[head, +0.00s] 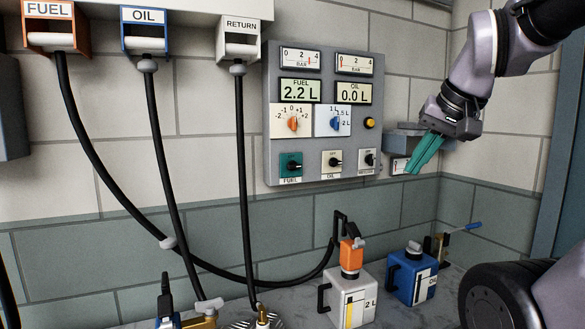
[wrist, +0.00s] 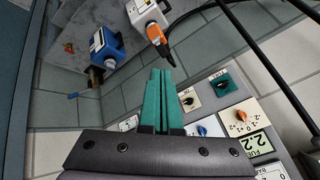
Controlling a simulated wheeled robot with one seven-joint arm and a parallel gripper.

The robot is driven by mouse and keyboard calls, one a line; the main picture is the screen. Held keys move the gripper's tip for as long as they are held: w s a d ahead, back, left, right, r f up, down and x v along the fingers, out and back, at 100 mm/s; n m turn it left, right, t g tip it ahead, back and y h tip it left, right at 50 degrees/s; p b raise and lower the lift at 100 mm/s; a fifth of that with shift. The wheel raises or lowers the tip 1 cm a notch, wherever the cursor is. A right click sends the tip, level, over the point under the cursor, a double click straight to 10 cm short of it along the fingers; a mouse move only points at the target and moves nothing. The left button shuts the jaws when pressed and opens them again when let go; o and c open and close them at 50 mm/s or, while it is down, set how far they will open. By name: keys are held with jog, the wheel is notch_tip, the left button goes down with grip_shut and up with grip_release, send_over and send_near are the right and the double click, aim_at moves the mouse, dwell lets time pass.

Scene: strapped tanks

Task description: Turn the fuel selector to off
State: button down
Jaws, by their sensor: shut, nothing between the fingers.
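The fuel selector (head: 293,165) is a dark knob on a green plate labelled FUEL, at the lower left of the grey control panel (head: 272,110). Its pointer seems to face right; its position marks are too small to read. In the wrist view the fuel selector (wrist: 222,84) is right of the fingers. My gripper (head: 412,169) is to the right of the panel, clear of the knob, with its teal fingers pointing down and left. In the wrist view my gripper (wrist: 161,72) has its fingers together, with nothing between them.
The oil knob (head: 335,161) and a third small knob (head: 369,160) sit right of the fuel selector. Above are an orange dial (head: 293,123) and a blue dial (head: 334,123). A white tank (head: 350,295) and blue tank (head: 410,275) stand below. Hoses hang at left.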

jog(key=c, duration=1.2)
grip_release()
jog(key=shift+c, duration=0.2)
jog(key=o, duration=0.5)
jog(key=shift+w+a+r, duration=0.1)
jog(key=shift+w+r, duration=0.1)
jog(key=shift+w, duration=0.1)
jog(key=o, duration=0.5)
jog(key=shift+w+a+r+n, duration=0.15)
jog(key=shift+w+n, duration=0.1)
jog(key=shift+w, duration=0.25)
jog(key=shift+w+a+r+n, duration=0.15)
jog(key=shift+w+n, duration=0.1)
jog(key=shift+w, duration=0.25)
jog(key=n+t+y, duration=0.1)
jog(key=n+y, duration=0.1)
jog(key=n, duration=0.6)
send_near(294, 164)
jog(key=shift+h, duration=0.3)
jog(key=x, duration=0.7)
jog(key=shift+s+a+f, duration=0.1)
jog(key=shift+a, duration=0.2)
